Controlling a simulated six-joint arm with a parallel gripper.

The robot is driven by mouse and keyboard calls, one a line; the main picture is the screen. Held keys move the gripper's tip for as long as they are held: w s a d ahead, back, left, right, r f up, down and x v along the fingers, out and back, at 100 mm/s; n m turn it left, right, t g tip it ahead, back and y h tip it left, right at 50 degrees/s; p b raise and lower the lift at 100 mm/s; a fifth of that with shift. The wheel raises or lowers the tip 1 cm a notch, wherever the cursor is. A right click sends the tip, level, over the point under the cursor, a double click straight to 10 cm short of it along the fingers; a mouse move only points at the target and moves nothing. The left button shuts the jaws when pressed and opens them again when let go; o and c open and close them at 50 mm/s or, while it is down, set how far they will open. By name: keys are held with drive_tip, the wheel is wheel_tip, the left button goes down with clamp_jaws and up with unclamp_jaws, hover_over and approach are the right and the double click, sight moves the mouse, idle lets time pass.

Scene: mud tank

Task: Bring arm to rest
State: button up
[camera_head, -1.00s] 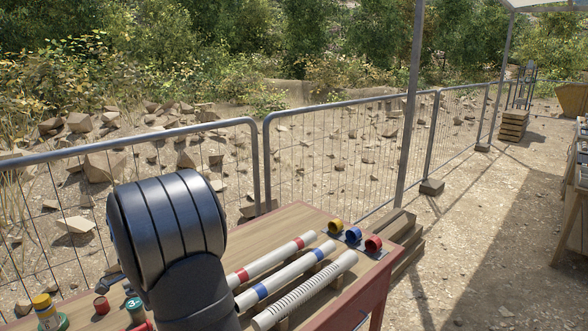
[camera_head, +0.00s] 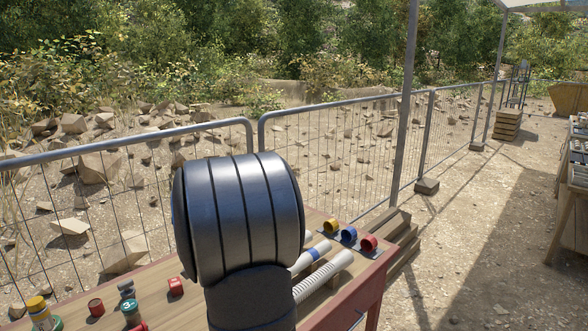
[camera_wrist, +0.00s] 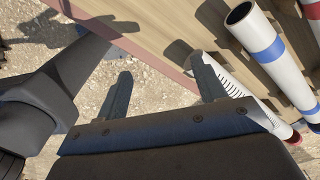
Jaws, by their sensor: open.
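My gripper (camera_wrist: 160,87) shows in the wrist view with its two fingers apart and nothing between them. Bare gravel and the edge of the wooden table (camera_wrist: 150,32) lie beyond the fingers. In the head view my gripper is out of sight, and my arm stands in front of the table (camera_head: 75,307), covering its middle. A white tube with a blue band (camera_wrist: 262,45) and a ribbed white tube (camera_wrist: 262,115) lie on the table near the right finger. I cannot tell whether the finger touches the ribbed tube.
Yellow, blue and red rings (camera_head: 349,235) stand at the table's right end. Small red and green containers (camera_head: 131,311) and a yellow-capped one (camera_head: 38,308) stand at the left. A metal fence (camera_head: 330,160) runs behind the table. Open gravel (camera_head: 450,250) lies to the right.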

drive_tip(key=shift+a+f, duration=0.5)
drive_tip(key=shift+a, duration=0.4)
drive_tip(key=shift+a+f, duration=0.5)
drive_tip(key=shift+a, duration=0.35)
